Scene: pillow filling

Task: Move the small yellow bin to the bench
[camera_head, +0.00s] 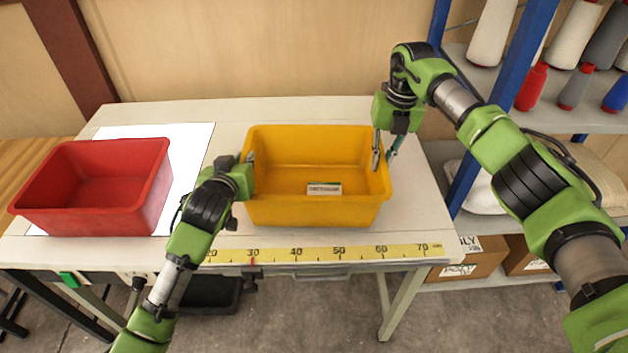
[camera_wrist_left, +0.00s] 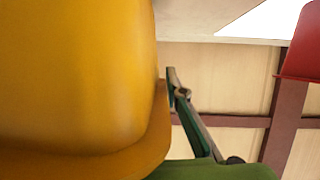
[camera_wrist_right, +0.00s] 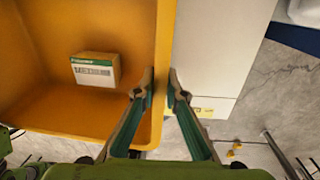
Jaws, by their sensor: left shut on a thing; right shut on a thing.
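The yellow bin (camera_head: 318,211) is upright over the middle of the bench (camera_head: 225,255); I cannot tell whether its base touches the top. A small labelled box (camera_head: 324,188) lies inside it and also shows in the right wrist view (camera_wrist_right: 95,70). My left gripper (camera_head: 249,158) is shut on the bin's left wall. In the left wrist view the bin (camera_wrist_left: 75,80) fills the left half and hides part of the fingers. My right gripper (camera_head: 382,156) is shut on the right wall, with one finger inside and one outside in the right wrist view (camera_wrist_right: 162,75).
A red bin (camera_head: 95,222) stands on a white sheet (camera_head: 190,150) at the bench's left. A yellow ruler strip (camera_head: 330,253) runs along the front edge. A blue-framed shelf (camera_head: 485,135) with thread cones stands at the right, beyond a bare strip of bench.

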